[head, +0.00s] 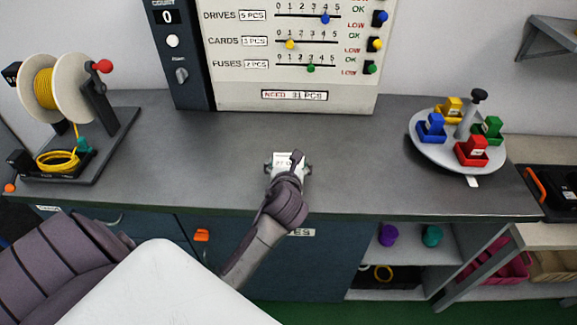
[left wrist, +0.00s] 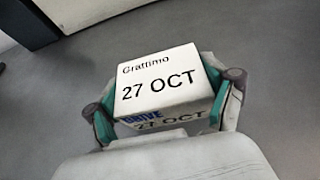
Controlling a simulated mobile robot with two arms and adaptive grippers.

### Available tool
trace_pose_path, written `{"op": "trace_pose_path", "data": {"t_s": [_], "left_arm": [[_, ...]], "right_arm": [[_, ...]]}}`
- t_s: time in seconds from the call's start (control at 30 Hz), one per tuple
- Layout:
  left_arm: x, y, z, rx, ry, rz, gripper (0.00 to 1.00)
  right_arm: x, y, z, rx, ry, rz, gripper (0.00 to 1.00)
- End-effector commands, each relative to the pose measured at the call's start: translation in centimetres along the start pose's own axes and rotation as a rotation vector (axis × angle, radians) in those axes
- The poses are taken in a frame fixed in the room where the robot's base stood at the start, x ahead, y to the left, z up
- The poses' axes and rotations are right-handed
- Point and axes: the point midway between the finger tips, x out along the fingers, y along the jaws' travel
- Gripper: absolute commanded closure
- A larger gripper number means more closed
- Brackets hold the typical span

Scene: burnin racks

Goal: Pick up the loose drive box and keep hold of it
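The drive box is a small white box (head: 284,160) with a printed label, at the middle of the grey counter in the head view. In the left wrist view the box (left wrist: 165,85) shows "Grattimo 27 OCT" on its top and "DRIVE" on its near side. My left gripper (head: 288,168) reaches it from the near side. Its teal-padded fingers (left wrist: 163,100) lie against the box's left and right sides, shut on it. I cannot tell whether the box rests on the counter or is slightly raised. My right gripper is not in view.
A panel with sliders (head: 318,80) stands behind the box. A cable spool stand (head: 90,150) is at the left. A round carousel (head: 440,155) with coloured blocks is at the right. The counter (head: 360,165) between box and carousel is clear.

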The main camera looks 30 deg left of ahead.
Motion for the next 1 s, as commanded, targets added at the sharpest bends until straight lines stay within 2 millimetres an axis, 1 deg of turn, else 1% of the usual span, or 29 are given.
{"op": "trace_pose_path", "data": {"t_s": [0.27, 0.37, 0.47, 0.57, 0.63, 0.67, 0.7, 1.0], "left_arm": [[0.0, 0.0, 0.1, 0.0, -0.001, 0.0, 0.51], [-0.1, 0.0, 0.4, 0.0, -0.002, 0.0, 0.51], [-0.5, 0.0, 1.2, 0.0, -0.004, 0.0, 0.51], [-1.0, 0.0, 2.7, 0.0, -0.007, -0.001, 0.51], [-1.6, 0.0, 4.0, -0.001, -0.008, -0.002, 0.51], [-1.9, -0.3, 4.3, -0.001, -0.006, -0.004, 0.51], [-2.8, -1.1, 4.2, -0.002, -0.003, -0.007, 0.51], [-8.6, -5.8, 6.1, -0.003, -0.002, -0.004, 0.51]], "right_arm": [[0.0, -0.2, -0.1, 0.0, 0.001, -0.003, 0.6], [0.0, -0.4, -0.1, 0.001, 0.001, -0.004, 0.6], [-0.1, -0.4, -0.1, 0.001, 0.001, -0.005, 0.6], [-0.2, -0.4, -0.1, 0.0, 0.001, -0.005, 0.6], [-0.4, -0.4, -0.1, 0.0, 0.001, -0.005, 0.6], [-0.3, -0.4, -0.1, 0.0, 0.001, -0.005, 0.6], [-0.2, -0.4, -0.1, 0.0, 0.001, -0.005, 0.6], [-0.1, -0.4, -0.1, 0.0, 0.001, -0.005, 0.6]]}}
